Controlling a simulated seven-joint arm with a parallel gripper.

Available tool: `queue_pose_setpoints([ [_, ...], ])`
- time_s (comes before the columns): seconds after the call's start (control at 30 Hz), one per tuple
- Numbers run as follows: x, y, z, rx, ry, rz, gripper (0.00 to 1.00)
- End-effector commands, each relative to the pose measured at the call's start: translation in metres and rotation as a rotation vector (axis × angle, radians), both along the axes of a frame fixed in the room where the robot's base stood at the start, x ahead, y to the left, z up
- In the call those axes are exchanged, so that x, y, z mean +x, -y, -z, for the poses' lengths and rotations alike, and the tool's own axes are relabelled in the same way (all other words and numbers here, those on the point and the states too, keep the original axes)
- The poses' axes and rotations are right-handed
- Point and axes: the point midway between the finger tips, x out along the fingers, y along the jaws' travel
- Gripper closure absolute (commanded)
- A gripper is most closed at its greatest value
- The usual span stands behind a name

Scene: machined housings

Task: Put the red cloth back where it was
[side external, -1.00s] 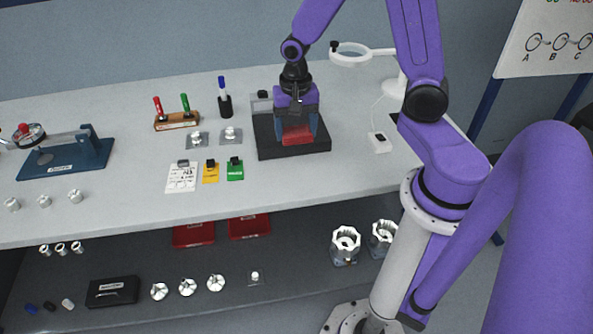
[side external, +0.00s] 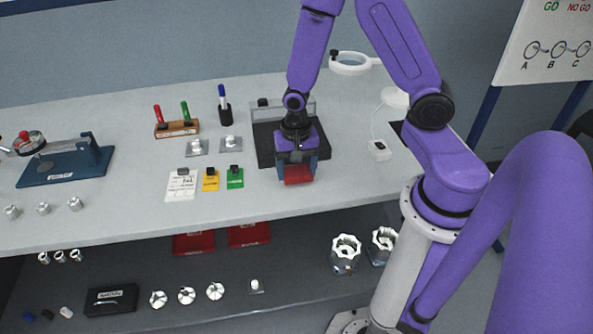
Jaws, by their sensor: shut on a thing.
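The red cloth (side external: 298,175) is a small folded red piece between the fingers of my gripper (side external: 297,168). My gripper is shut on it and points down over the front part of the bench top, in front of the black mat (side external: 262,135). I cannot tell whether the cloth touches the bench. The black mat is partly hidden behind my gripper and wrist.
A magnifier lamp (side external: 352,64) is at the back right. The bench's front edge is near.

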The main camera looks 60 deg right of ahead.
Motion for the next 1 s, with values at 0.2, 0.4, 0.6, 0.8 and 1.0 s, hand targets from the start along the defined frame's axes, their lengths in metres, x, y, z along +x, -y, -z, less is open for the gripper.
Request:
queue_pose_setpoints([
  [0.2, -0.0003, -0.0001, 0.0121, 0.001, 0.001, 0.0, 0.55],
  [0.4, -0.0002, -0.0002, 0.0119, 0.001, 0.001, -0.001, 0.55],
  [0.6, -0.0005, -0.0001, 0.0151, -0.001, -0.001, -0.001, 0.17],
  [0.8, -0.0004, 0.0, 0.0148, 0.0, 0.0, -0.001, 0.01],
  [1.0, -0.0001, -0.0001, 0.013, 0.0, 0.001, -0.001, 0.01],
])
